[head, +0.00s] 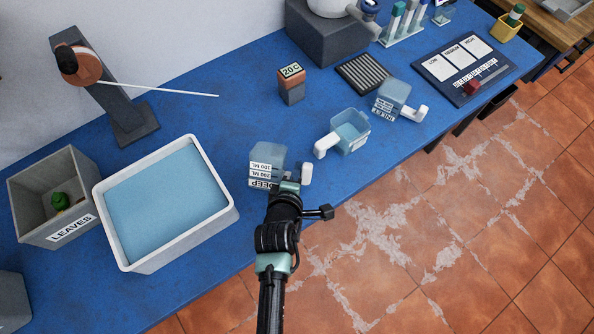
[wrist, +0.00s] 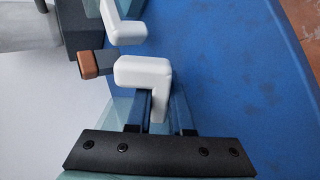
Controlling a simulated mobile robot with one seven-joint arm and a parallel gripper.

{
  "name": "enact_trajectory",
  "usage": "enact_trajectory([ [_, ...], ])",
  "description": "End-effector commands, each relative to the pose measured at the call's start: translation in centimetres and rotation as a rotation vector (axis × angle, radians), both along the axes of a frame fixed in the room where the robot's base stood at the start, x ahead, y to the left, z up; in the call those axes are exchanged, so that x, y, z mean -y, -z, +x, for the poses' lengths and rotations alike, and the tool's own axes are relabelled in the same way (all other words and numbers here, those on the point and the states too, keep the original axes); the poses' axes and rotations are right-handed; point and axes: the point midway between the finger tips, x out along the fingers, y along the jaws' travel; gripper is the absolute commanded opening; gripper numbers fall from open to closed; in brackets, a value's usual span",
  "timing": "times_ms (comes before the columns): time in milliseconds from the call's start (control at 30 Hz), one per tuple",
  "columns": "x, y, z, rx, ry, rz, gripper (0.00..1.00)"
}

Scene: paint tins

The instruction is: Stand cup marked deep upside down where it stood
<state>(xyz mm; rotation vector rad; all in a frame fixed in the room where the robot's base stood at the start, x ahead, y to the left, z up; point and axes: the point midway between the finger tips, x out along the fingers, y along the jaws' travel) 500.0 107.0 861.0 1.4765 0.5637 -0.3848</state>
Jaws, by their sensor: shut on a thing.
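The cup marked DEEP (head: 266,158) is a translucent grey-blue cup with white labels and a white handle (head: 306,173). It is at the table's front, right of the white tub. Its closed base seems to face up, and the 100 ML label sits above the 200 ML label and DEEP. My gripper (head: 288,186) is shut on its handle. In the wrist view the white handle (wrist: 150,76) runs down between my two fingers (wrist: 160,115). The cup body is mostly hidden there. I cannot tell whether its rim touches the table.
An open cup (head: 350,131) stands right of it, and another cup (head: 392,97), seemingly upside down, stands beyond. A white tub (head: 228,217) of blue liquid and a LEAVES bin (head: 28,190) are left. A 20 C block (head: 291,86) stands behind. The table's front edge is close.

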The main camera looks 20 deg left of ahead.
Motion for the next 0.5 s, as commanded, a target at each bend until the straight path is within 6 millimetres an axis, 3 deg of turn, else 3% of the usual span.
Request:
enact_trajectory([
  [367,-0.02,0.8,0.06,0.002,0.0,0.0,0.0],
  [400,-0.02,0.8,0.06,0.002,0.0,0.0,0.21],
  [500,-0.02,0.74,0.05,0.002,0.0,0.0,0.39],
])
